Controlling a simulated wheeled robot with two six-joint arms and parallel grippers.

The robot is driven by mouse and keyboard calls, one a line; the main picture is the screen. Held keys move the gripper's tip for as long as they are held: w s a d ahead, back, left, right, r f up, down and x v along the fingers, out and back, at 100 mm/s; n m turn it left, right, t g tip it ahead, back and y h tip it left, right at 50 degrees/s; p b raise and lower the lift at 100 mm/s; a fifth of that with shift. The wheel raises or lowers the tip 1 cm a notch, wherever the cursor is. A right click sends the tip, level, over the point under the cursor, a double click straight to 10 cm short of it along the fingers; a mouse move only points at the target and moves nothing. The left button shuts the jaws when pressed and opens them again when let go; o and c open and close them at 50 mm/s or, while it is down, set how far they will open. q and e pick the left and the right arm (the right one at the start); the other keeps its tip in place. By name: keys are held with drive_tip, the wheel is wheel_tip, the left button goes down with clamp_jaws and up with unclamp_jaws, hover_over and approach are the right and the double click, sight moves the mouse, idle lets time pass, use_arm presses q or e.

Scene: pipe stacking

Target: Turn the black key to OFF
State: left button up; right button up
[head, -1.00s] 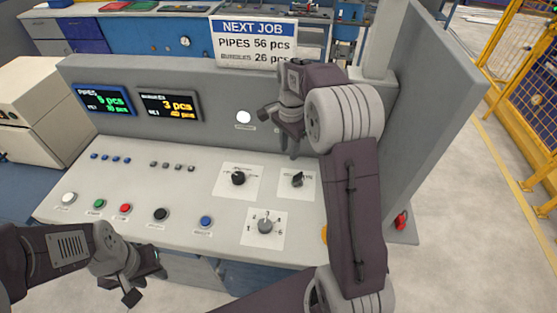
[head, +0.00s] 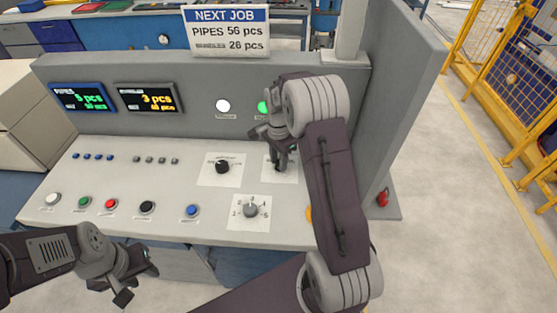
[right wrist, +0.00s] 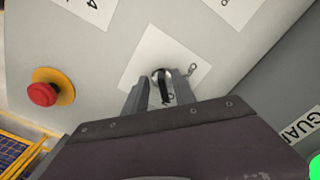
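The black key sits on a white label plate (head: 268,176) at the right of the sloped panel; in the head view my right gripper mostly hides it. In the right wrist view the dark upright key (right wrist: 164,86) stands on its round silver base between my two fingertips. My right gripper (right wrist: 161,88) is open around it, with narrow gaps showing; its jaws also show in the head view (head: 280,164). Which position the key points to is not readable. My left gripper (head: 137,282) is open and empty in front of the panel's lower left edge.
A black selector knob (head: 222,167) and a grey numbered dial (head: 250,210) lie to the left of the key. A red emergency button (right wrist: 42,94) is on a yellow base. Several push buttons line the panel's left. A green lamp (head: 263,107) glows behind my right gripper.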

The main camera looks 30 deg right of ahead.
drive_tip(key=shift+w+f, duration=0.1)
drive_tip(key=shift+w, duration=0.05)
clamp_jaws()
drive_tip(key=shift+n, duration=0.3)
drive_tip(key=shift+d+r+n+p, duration=0.1)
drive_tip(key=shift+r+n+p, duration=0.15)
drive_tip(key=shift+n+p, duration=0.7)
drive_tip(key=n+p, duration=0.1)
drive_tip(key=n, duration=0.3)
drive_tip(key=shift+d+n+p, duration=0.1)
drive_tip(key=shift+n+p, duration=0.2)
drive_tip(key=shift+n, duration=0.05)
drive_tip(key=n+p, duration=0.1)
drive_tip(key=n, duration=0.4)
drive_tip(key=shift+s+d+p, duration=0.2)
drive_tip(key=shift+p, duration=0.15)
drive_tip(key=n+p, duration=0.1)
drive_tip(key=n, duration=0.4)
drive_tip(key=shift+d, duration=0.2)
drive_tip(key=shift+n, duration=0.4)
